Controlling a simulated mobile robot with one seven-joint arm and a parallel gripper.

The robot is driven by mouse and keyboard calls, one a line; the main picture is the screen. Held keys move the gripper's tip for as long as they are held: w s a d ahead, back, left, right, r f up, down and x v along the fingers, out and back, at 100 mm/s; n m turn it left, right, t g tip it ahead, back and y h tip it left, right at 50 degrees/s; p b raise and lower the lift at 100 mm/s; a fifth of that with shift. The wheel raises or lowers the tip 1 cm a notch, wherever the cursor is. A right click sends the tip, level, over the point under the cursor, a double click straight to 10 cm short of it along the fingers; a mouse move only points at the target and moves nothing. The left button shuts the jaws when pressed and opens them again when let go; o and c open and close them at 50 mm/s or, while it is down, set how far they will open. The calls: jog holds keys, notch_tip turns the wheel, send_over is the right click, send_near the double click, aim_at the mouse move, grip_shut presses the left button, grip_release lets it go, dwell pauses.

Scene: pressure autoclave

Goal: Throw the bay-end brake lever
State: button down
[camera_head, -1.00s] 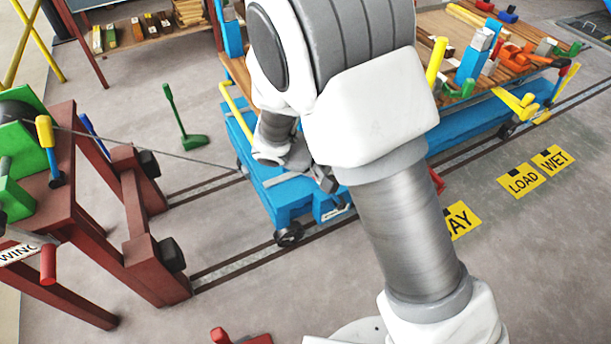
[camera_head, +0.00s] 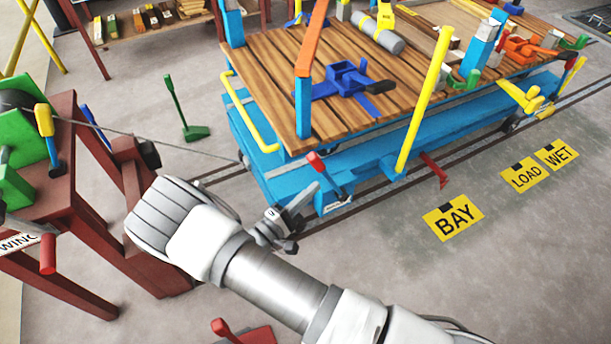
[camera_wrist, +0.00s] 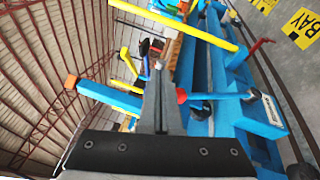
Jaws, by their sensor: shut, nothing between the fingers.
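A lever with a red grip (camera_head: 316,161) stands at the near end corner of the blue cart (camera_head: 262,178). My gripper (camera_head: 314,188) is shut and empty, just left of and below the red grip. In the wrist view my gripper (camera_wrist: 158,72) overlaps the cart; I cannot tell whether it touches the lever.
A yellow BAY plate (camera_head: 454,217) lies on the floor right of the rails. A red winch stand (camera_head: 125,195) is at left, its cable (camera_head: 190,148) running to the cart. A green floor lever (camera_head: 180,105) stands behind.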

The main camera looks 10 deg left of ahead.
jog(key=s+a+f+n+t+y, duration=0.3)
jog(key=a+f+n+t+y, duration=0.2)
jog(key=f+y, duration=0.4)
jog(key=shift+s+a+n+y, duration=0.3)
jog(key=shift+a+n, duration=0.4)
jog(key=shift+n, duration=0.3)
jog(key=shift+w, duration=0.15)
jog(key=d+r+b+x, duration=0.1)
jog(key=d+b+x, duration=0.1)
jog(key=x, duration=1)
jog(key=shift+d+r, duration=0.15)
jog(key=shift+d, duration=0.25)
